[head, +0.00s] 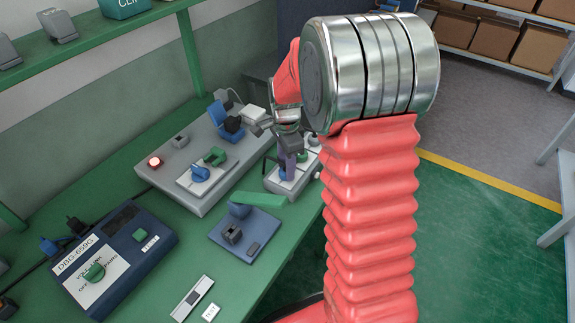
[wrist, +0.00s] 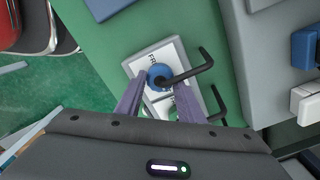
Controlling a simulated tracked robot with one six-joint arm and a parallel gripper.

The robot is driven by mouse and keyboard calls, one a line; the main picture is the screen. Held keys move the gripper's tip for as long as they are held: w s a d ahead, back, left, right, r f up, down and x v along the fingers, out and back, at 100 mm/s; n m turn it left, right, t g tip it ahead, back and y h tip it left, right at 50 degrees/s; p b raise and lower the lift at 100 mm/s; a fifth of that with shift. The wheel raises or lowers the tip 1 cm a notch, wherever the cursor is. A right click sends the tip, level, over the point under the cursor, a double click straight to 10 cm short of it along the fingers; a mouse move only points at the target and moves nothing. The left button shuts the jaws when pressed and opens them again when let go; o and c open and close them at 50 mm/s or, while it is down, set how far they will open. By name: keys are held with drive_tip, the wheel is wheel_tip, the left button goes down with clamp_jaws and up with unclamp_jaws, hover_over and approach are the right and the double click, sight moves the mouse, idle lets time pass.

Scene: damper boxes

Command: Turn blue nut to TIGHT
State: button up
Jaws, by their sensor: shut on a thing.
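The blue nut (wrist: 158,71) sits on a small grey box with a white plate (wrist: 136,66) in the wrist view. A black bent lever (wrist: 195,70) reaches from the nut to the right. The plate's lettering is partly hidden, so I cannot read the nut's setting. My gripper (wrist: 160,84) has its two purple fingers on either side of the nut, shut on it. In the head view my gripper (head: 290,158) points down at the same box (head: 272,182) near the bench's right edge. A second black lever (wrist: 218,103) shows beside my right finger; its base is hidden.
A large grey panel (head: 180,200) with a blue knob and a green knob lies left of the box in the head view. A blue block with a green lever (head: 258,200) stands close in front. A dark blue console (head: 115,255) is at front left.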

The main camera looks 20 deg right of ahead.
drive_tip(key=shift+w+a+r, duration=0.1)
drive_tip(key=shift+w+r, duration=0.1)
drive_tip(key=shift+w, duration=0.1)
drive_tip(key=o, duration=1.1)
drive_tip(key=shift+s+f, duration=0.1)
drive_tip(key=shift+s, duration=0.05)
drive_tip(key=shift+c, duration=0.2)
wheel_tip(320, 180, up, 14)
drive_tip(key=shift+f, duration=0.15)
